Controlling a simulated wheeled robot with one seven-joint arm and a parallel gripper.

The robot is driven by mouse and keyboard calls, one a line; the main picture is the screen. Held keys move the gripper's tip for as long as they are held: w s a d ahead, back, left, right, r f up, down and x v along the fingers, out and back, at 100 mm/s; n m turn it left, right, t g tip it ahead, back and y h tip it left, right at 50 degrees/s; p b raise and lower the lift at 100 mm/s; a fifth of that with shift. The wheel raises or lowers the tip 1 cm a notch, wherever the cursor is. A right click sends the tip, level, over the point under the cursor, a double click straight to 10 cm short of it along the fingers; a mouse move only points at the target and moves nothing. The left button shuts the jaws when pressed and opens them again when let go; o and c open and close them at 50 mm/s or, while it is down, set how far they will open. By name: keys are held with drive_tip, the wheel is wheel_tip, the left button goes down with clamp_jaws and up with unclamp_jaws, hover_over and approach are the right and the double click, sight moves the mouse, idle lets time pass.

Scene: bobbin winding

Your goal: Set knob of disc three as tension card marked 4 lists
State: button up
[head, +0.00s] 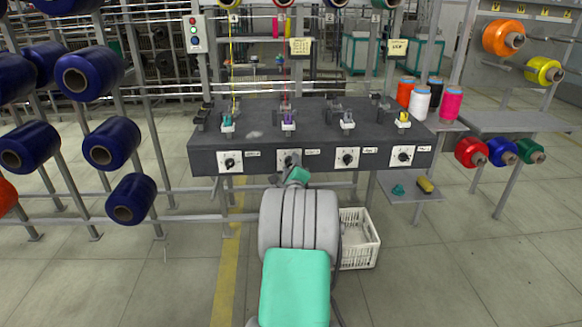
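A dark winder bench carries a row of several black knobs on white plates along its front face: far left knob (230,162), second knob (290,158), third knob (347,158) and far right knob (402,155). Small white labels beside them are too small to read. My gripper (290,168) is at the second knob from the left and partly covers it; whether the fingers touch it or are closed is unclear. Two yellow cards, a middle card (300,46) and a right card (397,48), hang above the bench; their writing is not legible.
Blue yarn bobbins (110,143) stand on a rack at the left. Coloured cones (422,102) stand on a side shelf at the right. A white crate (359,243) sits on the floor behind my arm. A button box (195,34) is on a post.

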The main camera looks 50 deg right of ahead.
drive_tip(key=shift+o, duration=0.7)
drive_tip(key=v, duration=0.8)
drive_tip(key=shift+p, duration=0.45)
drive_tip(key=shift+s, duration=0.1)
